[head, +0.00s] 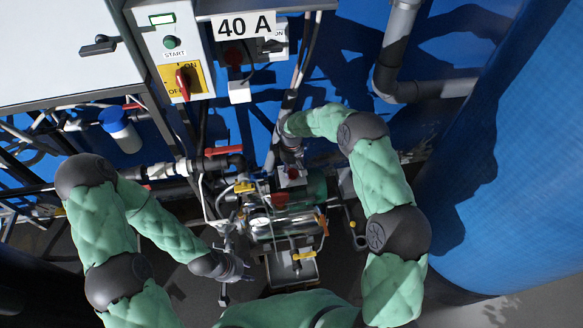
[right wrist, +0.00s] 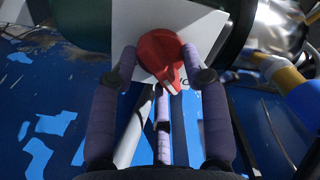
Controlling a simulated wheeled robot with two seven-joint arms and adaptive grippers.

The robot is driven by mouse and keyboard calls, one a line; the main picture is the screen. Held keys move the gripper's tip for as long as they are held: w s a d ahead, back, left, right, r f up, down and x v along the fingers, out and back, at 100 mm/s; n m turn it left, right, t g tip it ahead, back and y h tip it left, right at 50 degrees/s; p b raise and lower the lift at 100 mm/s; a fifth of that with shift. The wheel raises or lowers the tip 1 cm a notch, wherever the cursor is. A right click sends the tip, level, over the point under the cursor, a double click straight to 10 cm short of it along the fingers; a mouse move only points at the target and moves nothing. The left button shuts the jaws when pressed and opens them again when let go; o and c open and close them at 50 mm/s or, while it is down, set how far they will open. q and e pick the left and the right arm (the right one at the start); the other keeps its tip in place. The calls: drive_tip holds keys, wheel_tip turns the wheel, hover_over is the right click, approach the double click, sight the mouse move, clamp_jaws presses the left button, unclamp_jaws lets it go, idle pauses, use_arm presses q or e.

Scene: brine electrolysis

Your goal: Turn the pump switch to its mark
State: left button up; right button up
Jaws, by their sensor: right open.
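The pump switch is a red knob (right wrist: 160,56) on a white plate (right wrist: 203,22). Its pale pointer tip is toward the bottom of the right wrist view, slightly right, beside partly hidden black lettering. In the head view the red knob (head: 292,173) shows on a small pale box among the pump parts. My right gripper (right wrist: 158,62) is open, with one purple finger on each side of the knob; I cannot tell whether they touch it. It also shows in the head view (head: 290,160), pointing down. My left gripper (head: 236,272) hangs low beside the pump; its fingers are too small to read.
A cabinet carries a START button (head: 172,42) and a yellow ON/OFF switch (head: 181,80). A 40 A sign (head: 245,25) hangs above another switch box. Pipes with a red-handled valve (head: 223,151) run left of the pump. A large blue tank (head: 510,150) fills the right side.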

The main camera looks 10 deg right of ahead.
wheel_tip(320, 180, up, 12)
idle(0.5)
idle(0.5)
